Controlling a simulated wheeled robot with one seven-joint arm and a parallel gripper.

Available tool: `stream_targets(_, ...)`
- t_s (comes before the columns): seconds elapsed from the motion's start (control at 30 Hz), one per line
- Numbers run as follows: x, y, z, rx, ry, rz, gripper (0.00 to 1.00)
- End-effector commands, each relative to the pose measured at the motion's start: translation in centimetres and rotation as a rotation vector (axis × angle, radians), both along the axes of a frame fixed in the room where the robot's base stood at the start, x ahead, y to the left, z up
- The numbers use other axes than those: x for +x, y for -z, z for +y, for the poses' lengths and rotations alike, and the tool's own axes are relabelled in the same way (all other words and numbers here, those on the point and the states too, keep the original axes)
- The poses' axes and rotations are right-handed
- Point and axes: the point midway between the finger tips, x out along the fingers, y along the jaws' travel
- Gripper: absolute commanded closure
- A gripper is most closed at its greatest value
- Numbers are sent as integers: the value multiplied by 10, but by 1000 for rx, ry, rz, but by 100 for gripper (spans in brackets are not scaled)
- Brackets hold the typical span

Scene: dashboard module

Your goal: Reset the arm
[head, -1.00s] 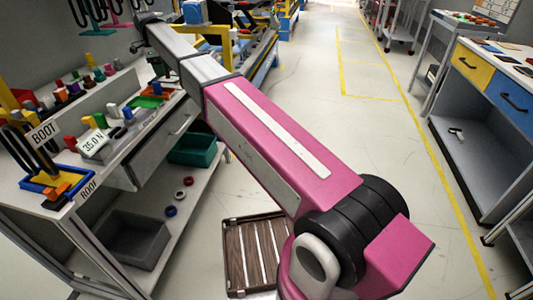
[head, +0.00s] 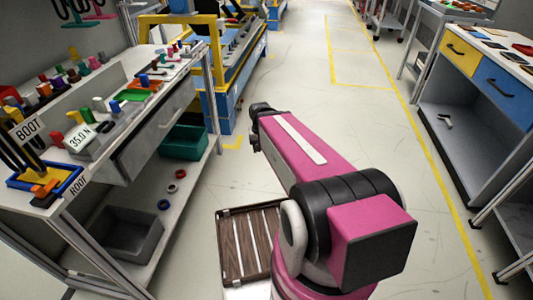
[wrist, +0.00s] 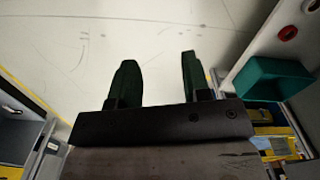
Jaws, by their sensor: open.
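My gripper (wrist: 157,80) shows in the wrist view with its two dark green fingers apart and nothing between them. Bare pale floor lies beyond the fingertips. The arm is clear of the workbench (head: 133,155) on the left.
The workbench carries several coloured small parts. A green bin (head: 184,140) and a grey bin (head: 128,232) sit on its lower shelf; the green bin (wrist: 272,78) also shows in the wrist view. A cabinet with yellow and blue drawers (head: 497,85) stands right. The aisle between is clear.

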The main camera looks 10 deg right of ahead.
Motion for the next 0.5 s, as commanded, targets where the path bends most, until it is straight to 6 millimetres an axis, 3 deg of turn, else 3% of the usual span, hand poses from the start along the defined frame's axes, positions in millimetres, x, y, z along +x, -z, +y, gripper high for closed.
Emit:
stream_targets(0.03,-15,4,-8,2,-38,-1,56)
stream_targets(0.13,-24,9,-15,4,-98,-4,56)
stream_targets(0.5,-25,11,-17,4,-123,-7,56)
